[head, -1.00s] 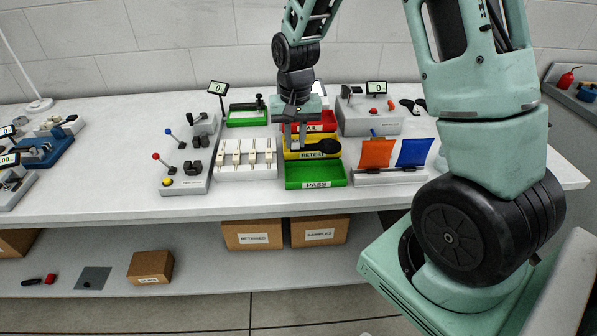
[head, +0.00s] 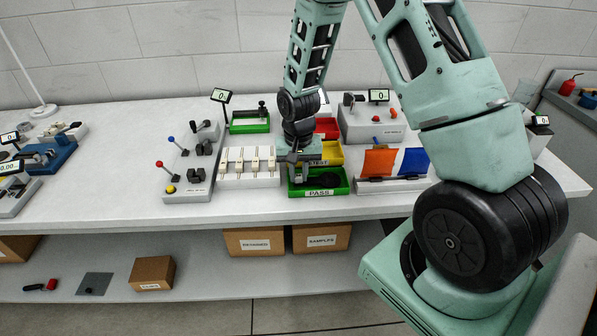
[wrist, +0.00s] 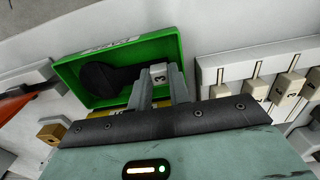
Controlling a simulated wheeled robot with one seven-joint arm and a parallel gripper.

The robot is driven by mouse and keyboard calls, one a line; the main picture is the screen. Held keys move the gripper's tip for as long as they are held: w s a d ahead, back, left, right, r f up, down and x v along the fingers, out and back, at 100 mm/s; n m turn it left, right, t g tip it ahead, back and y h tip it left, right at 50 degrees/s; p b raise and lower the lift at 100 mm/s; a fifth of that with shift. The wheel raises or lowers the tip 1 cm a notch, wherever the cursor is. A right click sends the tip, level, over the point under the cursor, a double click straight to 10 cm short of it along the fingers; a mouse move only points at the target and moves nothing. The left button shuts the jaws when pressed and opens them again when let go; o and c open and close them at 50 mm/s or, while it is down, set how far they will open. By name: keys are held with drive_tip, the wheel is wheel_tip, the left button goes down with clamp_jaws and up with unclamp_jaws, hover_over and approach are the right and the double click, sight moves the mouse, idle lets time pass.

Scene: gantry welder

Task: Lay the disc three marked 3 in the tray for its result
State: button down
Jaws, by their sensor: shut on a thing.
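Disc three is a black round paddle (wrist: 98,76) with a pale end marked 3 (wrist: 158,72) in the wrist view. My gripper (wrist: 160,80) is shut on that marked end. The dark disc (head: 329,180) is over or inside the green PASS tray (head: 320,193) in the head view. I cannot tell whether it touches the tray floor. My gripper (head: 295,170) is at the left part of this tray. The yellow RETEST tray (head: 332,150) and red FAIL tray (head: 327,124) lie behind it, partly hidden by my arm.
A white rack (head: 250,180) with several pale pieces stands just left of the green tray. An orange flag (head: 379,162) and a blue flag (head: 413,161) stand on a base to its right. A lever panel (head: 189,178) is farther left. Bare table lies in front.

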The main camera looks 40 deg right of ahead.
drive_tip(key=shift+f+b, duration=0.35)
drive_tip(key=shift+f, duration=0.15)
drive_tip(key=shift+f, duration=0.1)
drive_tip(key=c, duration=1.6)
unclamp_jaws()
